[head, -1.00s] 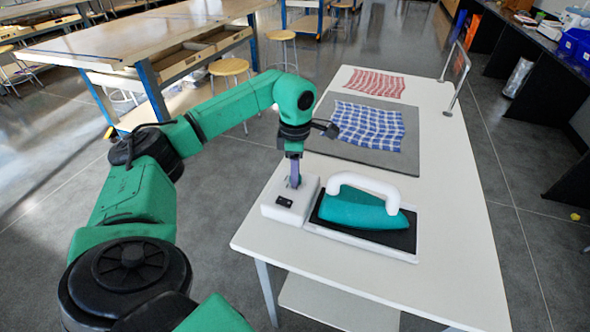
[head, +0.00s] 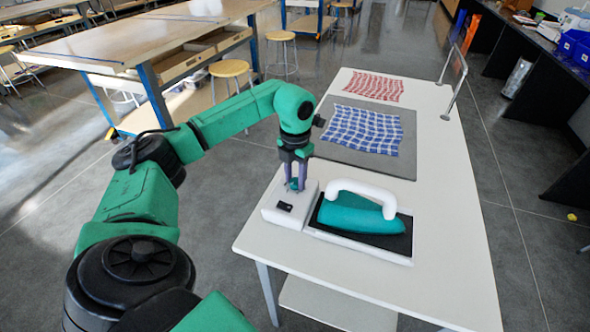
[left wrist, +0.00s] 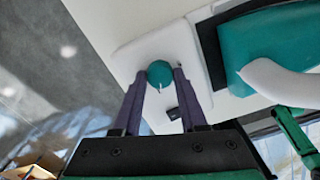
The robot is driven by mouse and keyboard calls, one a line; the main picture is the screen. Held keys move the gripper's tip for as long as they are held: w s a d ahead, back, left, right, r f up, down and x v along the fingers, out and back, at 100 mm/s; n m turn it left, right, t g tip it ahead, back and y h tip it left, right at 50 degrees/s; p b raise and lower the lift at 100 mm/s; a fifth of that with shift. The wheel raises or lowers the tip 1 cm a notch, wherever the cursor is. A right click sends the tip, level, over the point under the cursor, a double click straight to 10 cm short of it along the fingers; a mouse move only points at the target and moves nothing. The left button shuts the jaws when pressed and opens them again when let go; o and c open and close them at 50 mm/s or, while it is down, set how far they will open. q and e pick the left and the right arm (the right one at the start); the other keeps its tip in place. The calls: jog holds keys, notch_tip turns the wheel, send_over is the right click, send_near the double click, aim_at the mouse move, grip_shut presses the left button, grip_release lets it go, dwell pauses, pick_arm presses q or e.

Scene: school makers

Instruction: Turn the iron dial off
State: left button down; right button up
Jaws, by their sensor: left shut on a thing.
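The iron dial is a small round teal knob (left wrist: 160,73) on top of a white control box (head: 284,215) at the table's near left corner. My left gripper (head: 295,187) points down over the box, its two fingers closed around the knob's sides. In the left wrist view the knob sits between the fingertips (left wrist: 163,78), and a small white mark shows at its near edge. A small black switch or display (head: 285,206) is on the box's front part. The teal iron (head: 355,213) with a white handle rests on its dark pad right of the box. My right gripper is out of view.
A grey mat (head: 345,152) with a blue checked cloth (head: 362,128) lies behind the iron. A red checked cloth (head: 373,87) lies farther back. A metal rack (head: 455,78) stands at the far right edge. The white table's right side (head: 450,240) is clear.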

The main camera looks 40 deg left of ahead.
pick_arm(q)
jog(key=n, duration=0.3)
jog(key=n+p, duration=0.1)
jog(key=n, duration=0.1)
jog(key=shift+w+r+n, duration=0.15)
jog(key=shift+r+n, duration=0.1)
jog(key=shift+n, duration=0.05)
jog(key=n, duration=0.5)
jog(key=shift+n+p, duration=0.3)
jog(key=shift+p, duration=0.1)
jog(key=n, duration=0.5)
jog(key=shift+p, duration=0.4)
jog(key=n, duration=0.5)
jog(key=shift+p, duration=0.4)
jog(key=shift+n, duration=0.5)
jog(key=shift+c, duration=2.2)
grip_release()
jog(key=shift+f, duration=0.15)
